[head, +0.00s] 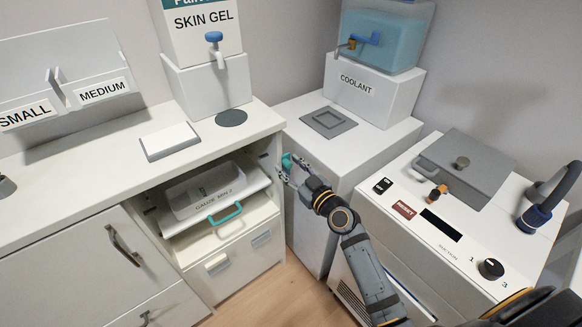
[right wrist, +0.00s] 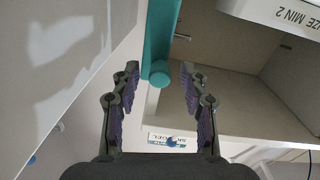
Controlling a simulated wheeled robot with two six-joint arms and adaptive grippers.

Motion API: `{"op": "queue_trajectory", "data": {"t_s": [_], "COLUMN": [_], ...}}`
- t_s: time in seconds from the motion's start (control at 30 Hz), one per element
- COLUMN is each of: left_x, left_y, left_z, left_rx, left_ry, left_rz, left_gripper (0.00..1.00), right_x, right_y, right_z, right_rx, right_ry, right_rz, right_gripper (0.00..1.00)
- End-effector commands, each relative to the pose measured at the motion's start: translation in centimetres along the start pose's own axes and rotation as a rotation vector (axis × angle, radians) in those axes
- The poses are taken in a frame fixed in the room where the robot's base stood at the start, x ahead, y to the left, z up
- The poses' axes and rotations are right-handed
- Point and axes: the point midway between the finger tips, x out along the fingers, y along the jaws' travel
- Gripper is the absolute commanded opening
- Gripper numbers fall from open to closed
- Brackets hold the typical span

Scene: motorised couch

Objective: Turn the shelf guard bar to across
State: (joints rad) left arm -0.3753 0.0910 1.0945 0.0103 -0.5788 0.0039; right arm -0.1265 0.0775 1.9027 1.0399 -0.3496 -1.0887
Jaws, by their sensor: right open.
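The guard bar is a teal bar (right wrist: 160,45) at the front edge of the open shelf bay. In the right wrist view its rounded end lies between the two fingers, with a gap on each side. In the head view only a small teal part (head: 287,161) shows beside my right gripper (head: 291,172); the rest is hidden. My right gripper (right wrist: 160,88) is open around the bar's end and not clamped on it. The shelf (head: 208,224) carries a grey-white box labelled gauze (head: 203,190). My left gripper is out of view.
A teal pull handle (head: 225,213) is on the shelf front. The coolant cabinet (head: 315,215) stands close to the right of my gripper. A suction unit (head: 450,240) with a knob stands further right. Floor is free in front of the drawers.

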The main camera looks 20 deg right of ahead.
Motion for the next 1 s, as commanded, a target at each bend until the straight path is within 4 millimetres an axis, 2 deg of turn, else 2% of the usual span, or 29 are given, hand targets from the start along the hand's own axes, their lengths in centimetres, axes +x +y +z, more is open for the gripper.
{"op": "queue_trajectory", "data": {"t_s": [0.1, 0.4, 0.93, 1.0], "left_x": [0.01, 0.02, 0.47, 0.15], "left_y": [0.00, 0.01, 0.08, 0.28], "left_z": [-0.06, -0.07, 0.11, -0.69], "left_rx": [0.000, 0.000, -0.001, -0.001], "left_ry": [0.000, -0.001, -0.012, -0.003], "left_rz": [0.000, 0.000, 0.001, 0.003], "left_gripper": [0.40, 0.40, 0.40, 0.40], "right_x": [-0.03, -0.06, -0.07, -0.07], "right_y": [0.01, 0.01, -0.13, -0.25], "right_z": [0.03, 0.04, 0.21, 0.32], "right_rx": [0.000, 0.000, -0.019, -0.039], "right_ry": [0.000, 0.000, 0.001, 0.002], "right_rz": [0.000, 0.000, 0.001, 0.002], "right_gripper": [0.42, 0.01, 0.00, 0.00]}}
